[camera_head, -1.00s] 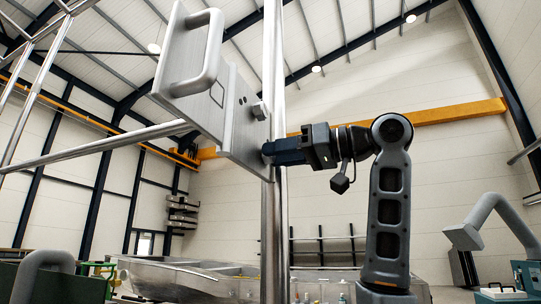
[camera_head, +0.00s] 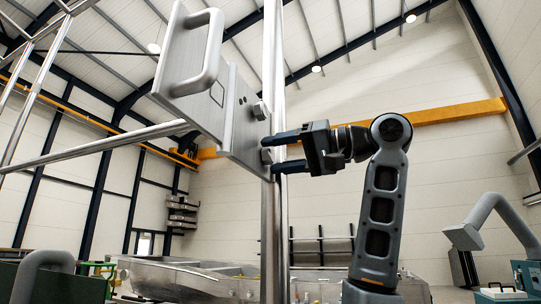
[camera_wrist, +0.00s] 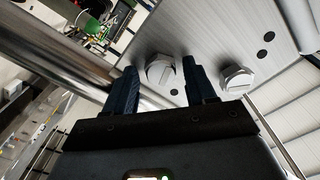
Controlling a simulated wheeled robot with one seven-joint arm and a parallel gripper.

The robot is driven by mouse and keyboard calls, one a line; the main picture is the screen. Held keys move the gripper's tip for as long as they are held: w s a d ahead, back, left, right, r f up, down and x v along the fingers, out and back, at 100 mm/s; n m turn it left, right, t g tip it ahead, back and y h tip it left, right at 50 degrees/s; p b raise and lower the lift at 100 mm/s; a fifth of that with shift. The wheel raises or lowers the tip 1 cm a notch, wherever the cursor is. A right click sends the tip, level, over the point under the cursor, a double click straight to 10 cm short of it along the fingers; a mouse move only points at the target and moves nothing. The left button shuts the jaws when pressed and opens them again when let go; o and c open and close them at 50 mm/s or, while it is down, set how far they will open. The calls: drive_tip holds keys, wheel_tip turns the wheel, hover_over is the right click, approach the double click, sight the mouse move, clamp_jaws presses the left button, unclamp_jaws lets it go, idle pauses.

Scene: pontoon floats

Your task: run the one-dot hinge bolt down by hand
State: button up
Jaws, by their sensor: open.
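A brushed metal hinge plate (camera_head: 246,128) is set against an upright metal post and carries two hex-headed bolts. The lower bolt (camera_head: 267,155) has one black dot beside it in the wrist view, where its head (camera_wrist: 161,71) shows a pale line. The upper bolt (camera_head: 260,110) has two black dots near it; it is the right-hand one in the wrist view (camera_wrist: 238,79). My gripper (camera_head: 273,153) is open, with its fingers above and below the one-dot bolt head. In the wrist view, the fingers (camera_wrist: 160,66) stand either side of that head, with gaps visible.
A metal panel with a thick grab handle (camera_head: 203,57) sticks out at the upper left. The upright post (camera_head: 273,230) stands directly behind the plate, and a slanting rail (camera_head: 95,147) runs off left. The space right of the plate is clear around my arm.

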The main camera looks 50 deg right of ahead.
drive_tip(key=n+b, duration=0.1)
drive_tip(key=n, duration=0.2)
drive_tip(key=shift+d+n, duration=0.1)
drive_tip(key=shift+n, duration=0.3)
drive_tip(key=n, duration=0.5)
drive_tip(key=shift+b, duration=0.4)
drive_tip(key=n, duration=0.5)
drive_tip(key=shift+b, duration=0.3)
drive_tip(key=n, duration=0.8)
drive_tip(key=shift+b, duration=0.35)
drive_tip(key=n, duration=1.4)
